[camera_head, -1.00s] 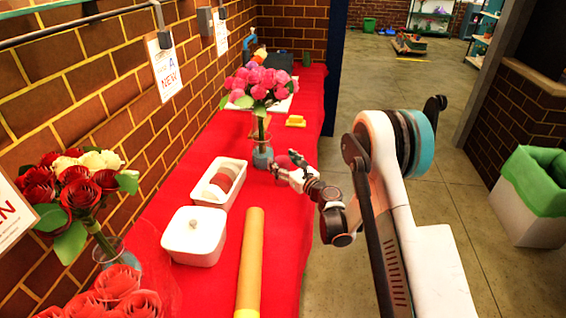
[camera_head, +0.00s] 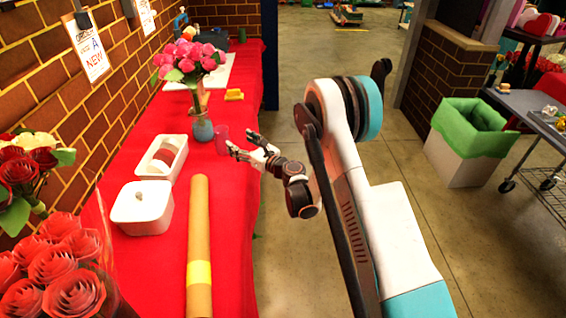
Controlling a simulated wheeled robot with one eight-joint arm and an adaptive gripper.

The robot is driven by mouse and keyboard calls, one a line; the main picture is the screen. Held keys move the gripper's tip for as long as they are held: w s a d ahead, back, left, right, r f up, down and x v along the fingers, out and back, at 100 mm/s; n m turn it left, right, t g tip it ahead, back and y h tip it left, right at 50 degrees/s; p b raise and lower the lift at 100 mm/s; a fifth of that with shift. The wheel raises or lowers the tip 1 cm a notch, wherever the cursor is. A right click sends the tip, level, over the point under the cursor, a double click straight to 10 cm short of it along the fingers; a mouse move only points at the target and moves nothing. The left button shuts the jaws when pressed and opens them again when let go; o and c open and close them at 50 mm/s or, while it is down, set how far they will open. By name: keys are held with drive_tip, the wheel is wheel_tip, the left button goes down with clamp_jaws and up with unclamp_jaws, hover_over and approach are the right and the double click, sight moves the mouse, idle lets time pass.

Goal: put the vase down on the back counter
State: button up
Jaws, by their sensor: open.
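The vase (camera_head: 202,128) is blue-grey at the bottom with a clearer neck. It stands upright on the red-covered counter (camera_head: 228,222) along the brick wall and holds a bouquet of pink flowers (camera_head: 187,60). My gripper (camera_head: 240,143) is open and empty to the right of the vase, apart from it, with its fingers pointing toward it. A small pink cup (camera_head: 221,139) shows between the vase and my gripper.
A lidded white box (camera_head: 142,208), a white tray with rolls (camera_head: 175,140) and a brown paper roll (camera_head: 198,245) lie nearer on the counter. A green-lined bin (camera_head: 468,140) stands on the open floor at right.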

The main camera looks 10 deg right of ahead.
drive_tip(key=s+r+n+g, duration=0.3)
drive_tip(key=s+r+n, duration=0.2)
drive_tip(key=r+n, duration=0.5)
drive_tip(key=s+d+r+n+g+h, duration=0.25)
drive_tip(key=s+r+n, duration=0.35)
drive_tip(key=s+r, duration=0.45)
drive_tip(key=s+d+n+h, duration=0.2)
drive_tip(key=s+d+n, duration=0.2)
drive_tip(key=s, duration=0.6)
drive_tip(key=s+d+f+n+g+h, duration=0.1)
drive_tip(key=s+d+n+h, duration=0.2)
drive_tip(key=s, duration=0.7)
drive_tip(key=s+d+f+n+g+h, duration=0.1)
drive_tip(key=s+d+n, duration=0.4)
drive_tip(key=s, duration=0.6)
drive_tip(key=shift+d+f+n+h, duration=0.25)
drive_tip(key=shift+d+n+h, duration=0.1)
drive_tip(key=shift+n+h, duration=0.35)
